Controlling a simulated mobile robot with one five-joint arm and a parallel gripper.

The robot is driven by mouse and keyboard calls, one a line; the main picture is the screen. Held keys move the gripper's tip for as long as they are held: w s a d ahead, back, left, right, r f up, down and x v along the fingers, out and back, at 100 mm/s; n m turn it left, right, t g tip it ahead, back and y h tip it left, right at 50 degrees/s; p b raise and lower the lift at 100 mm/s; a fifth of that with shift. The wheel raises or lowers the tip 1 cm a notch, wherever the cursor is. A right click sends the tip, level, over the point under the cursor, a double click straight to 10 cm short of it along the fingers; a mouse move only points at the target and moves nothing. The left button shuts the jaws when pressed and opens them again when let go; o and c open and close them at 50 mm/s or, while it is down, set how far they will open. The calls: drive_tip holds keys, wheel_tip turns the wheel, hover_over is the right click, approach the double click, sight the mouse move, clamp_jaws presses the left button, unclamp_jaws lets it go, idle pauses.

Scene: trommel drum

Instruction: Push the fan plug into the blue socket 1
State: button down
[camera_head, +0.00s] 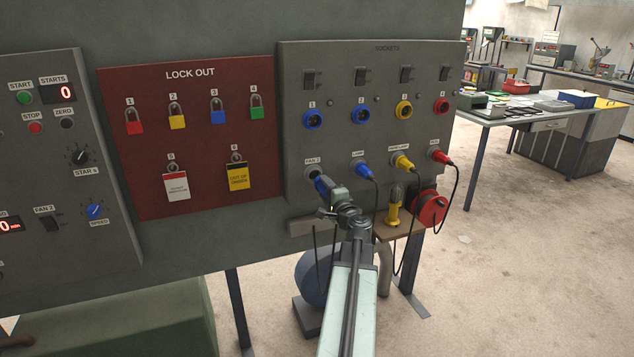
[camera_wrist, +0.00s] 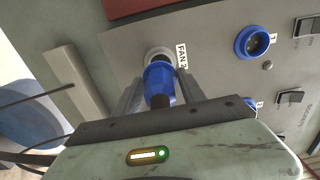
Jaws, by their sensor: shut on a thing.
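The blue fan plug (camera_head: 321,184) is between the fingers of my gripper (camera_head: 328,191), just below the FAN 2 label on the grey sockets panel. In the wrist view the plug (camera_wrist: 158,82) sits between both fingers of my gripper (camera_wrist: 160,78), its front at the pale ring of the FAN 2 holder (camera_wrist: 158,54). I cannot tell whether its tip is inside that ring. Blue socket 1 (camera_head: 313,118) is above it in the head view, with its opening uncovered. It shows as a blue ring at upper right in the wrist view (camera_wrist: 252,42).
Socket 2 (camera_head: 361,114) is also blue, right of socket 1. Below the row, the blue lamp plug (camera_head: 364,170), a yellow plug (camera_head: 402,161) and a red plug (camera_head: 441,157) hang cables. A switch (camera_head: 309,79) is above socket 1. The lock-out board (camera_head: 205,205) is to the left.

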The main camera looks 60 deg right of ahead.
drive_tip(key=shift+s+a, duration=0.1)
drive_tip(key=shift+s, duration=0.05)
drive_tip(key=shift+v, duration=2.4)
